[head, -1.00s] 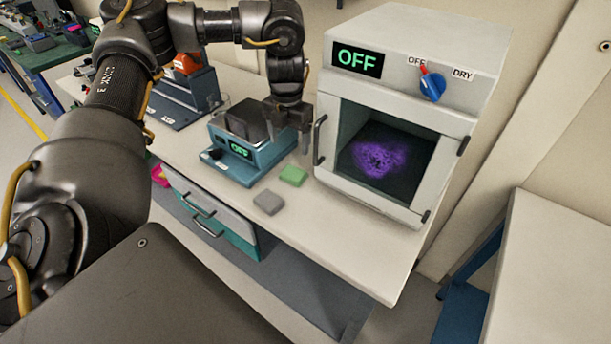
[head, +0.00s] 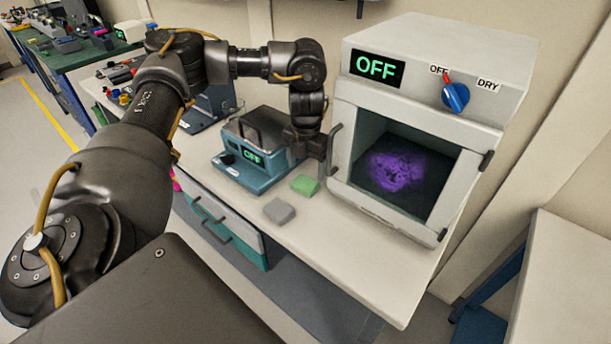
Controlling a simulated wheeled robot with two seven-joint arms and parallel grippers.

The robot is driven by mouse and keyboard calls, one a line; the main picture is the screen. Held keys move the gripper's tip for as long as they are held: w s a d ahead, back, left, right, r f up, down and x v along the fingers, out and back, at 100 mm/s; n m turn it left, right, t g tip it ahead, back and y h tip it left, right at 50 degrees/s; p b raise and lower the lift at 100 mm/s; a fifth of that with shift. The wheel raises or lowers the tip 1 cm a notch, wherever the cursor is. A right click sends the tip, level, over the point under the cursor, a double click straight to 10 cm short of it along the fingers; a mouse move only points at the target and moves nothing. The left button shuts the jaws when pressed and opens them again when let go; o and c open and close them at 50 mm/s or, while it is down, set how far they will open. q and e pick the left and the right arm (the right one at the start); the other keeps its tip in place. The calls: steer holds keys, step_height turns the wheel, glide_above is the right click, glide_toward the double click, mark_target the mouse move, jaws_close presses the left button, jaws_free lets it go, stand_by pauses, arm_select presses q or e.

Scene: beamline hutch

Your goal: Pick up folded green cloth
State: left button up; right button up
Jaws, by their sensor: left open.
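The folded green cloth (head: 305,185) lies flat on the white bench top, between the small teal device and the white oven. My left gripper (head: 308,158) points down just above and behind the cloth, near the oven's door handle. It is open and appears empty, with the cloth apart from its fingers. My right gripper is out of view.
A grey folded cloth (head: 279,211) lies at the bench's front edge. A teal device (head: 246,172) reading OFF stands left of the gripper. The white oven (head: 440,75), also reading OFF, stands close on the right, its handle (head: 333,152) jutting out.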

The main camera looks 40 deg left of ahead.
mark_target(306, 182)
arm_select(q)
step_height(306, 182, down, 5)
steer(key=shift+w+a+f, duration=0.1)
steer(key=shift+w+a, duration=0.05)
steer(key=shift+c, duration=0.3)
steer(key=c, duration=0.7)
